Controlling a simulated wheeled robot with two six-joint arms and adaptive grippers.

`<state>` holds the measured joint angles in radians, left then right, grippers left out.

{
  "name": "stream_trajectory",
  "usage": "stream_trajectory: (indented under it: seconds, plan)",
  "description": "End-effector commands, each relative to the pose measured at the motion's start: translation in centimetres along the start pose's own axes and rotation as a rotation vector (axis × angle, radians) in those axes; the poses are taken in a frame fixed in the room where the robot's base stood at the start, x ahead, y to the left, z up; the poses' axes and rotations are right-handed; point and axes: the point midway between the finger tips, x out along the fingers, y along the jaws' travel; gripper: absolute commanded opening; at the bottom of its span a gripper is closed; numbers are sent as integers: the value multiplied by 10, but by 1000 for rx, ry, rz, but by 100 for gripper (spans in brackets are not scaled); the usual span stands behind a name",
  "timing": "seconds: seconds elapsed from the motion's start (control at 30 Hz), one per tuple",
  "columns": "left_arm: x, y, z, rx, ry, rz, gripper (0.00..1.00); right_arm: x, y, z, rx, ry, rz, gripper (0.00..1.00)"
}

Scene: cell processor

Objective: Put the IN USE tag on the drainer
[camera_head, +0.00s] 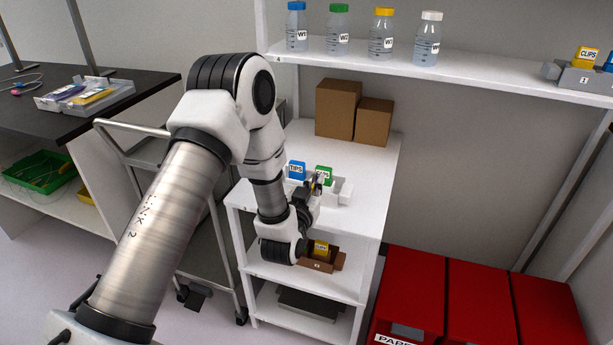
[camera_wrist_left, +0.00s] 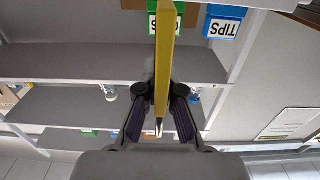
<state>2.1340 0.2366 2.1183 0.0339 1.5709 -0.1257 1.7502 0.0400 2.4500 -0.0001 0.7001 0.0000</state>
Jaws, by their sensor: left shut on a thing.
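My left gripper (camera_head: 314,189) is above the white shelf unit's top, close to the blue TIPS box and the green box. In the left wrist view my left gripper (camera_wrist_left: 160,122) is shut on a thin yellow tag (camera_wrist_left: 166,60), seen edge-on. No lettering shows on it, so I cannot read IN USE. In the head view the tag is too small or hidden to make out. I cannot pick out the drainer for sure in either view. My right gripper is not in view.
A white tray (camera_head: 342,193) holds the blue TIPS box (camera_head: 296,170) and green box (camera_head: 323,175). Cardboard boxes (camera_head: 337,108) stand behind. A shelf (camera_head: 470,69) above carries several bottles. Red bins (camera_head: 478,300) stand at right, a metal trolley (camera_head: 205,262) at left.

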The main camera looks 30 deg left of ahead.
Motion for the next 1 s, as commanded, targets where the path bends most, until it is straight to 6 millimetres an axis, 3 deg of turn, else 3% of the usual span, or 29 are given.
stream_trajectory:
  seconds: [0.03,0.2,0.37,0.47,0.57,0.7,0.8,0.87,1.0]
  plan:
    - [-13,15,0,7,-1,10,0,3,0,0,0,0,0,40]
    - [-50,50,-6,7,0,9,0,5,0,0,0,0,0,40]
    - [-67,64,-9,3,1,4,0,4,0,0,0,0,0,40]
    - [-74,67,-13,3,-2,5,0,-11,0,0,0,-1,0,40]
    - [-84,73,-15,3,-6,21,0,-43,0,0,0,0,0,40]
    - [-98,93,-21,1,-4,92,0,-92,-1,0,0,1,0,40]
    - [-106,111,-25,0,-1,156,0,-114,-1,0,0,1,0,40]
    - [-109,124,-30,-1,1,199,0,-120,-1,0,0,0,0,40]
    - [-107,134,-33,0,3,237,0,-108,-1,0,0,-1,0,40]
